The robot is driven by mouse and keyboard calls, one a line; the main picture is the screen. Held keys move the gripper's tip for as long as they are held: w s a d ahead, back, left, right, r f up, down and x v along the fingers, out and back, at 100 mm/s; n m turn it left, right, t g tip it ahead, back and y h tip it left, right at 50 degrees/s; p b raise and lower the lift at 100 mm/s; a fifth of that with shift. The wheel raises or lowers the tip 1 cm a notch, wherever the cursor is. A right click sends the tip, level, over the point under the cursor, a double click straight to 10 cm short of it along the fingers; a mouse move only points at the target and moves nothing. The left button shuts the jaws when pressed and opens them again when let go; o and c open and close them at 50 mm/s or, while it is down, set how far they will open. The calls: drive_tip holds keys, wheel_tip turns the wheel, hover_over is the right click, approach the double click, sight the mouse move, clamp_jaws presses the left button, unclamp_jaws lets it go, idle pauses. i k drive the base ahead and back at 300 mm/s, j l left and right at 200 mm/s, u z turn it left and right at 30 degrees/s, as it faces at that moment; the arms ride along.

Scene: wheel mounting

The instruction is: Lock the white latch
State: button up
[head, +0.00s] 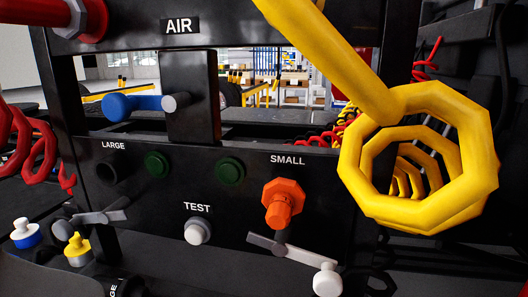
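Two white-topped parts could be the white latch, and I cannot tell for sure which it is. One is a white knob (327,281) at the lower right, by the end of a grey metal lever (280,249) under the orange fitting. The lever slants down to the right. The other is a white cap on a blue base (23,234) at the lower left, near a second grey lever (97,217). Whether either is locked cannot be told. My gripper is not in view.
A black panel carries green buttons (230,171), a white TEST button (198,231) and an orange fitting (283,202). A blue handle (135,105) sits above. A yellow coiled hose (355,185) hangs close at the right. A yellow cap (77,249) stands lower left.

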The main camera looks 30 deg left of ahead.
sight(327, 283)
drive_tip(key=k, duration=0.85)
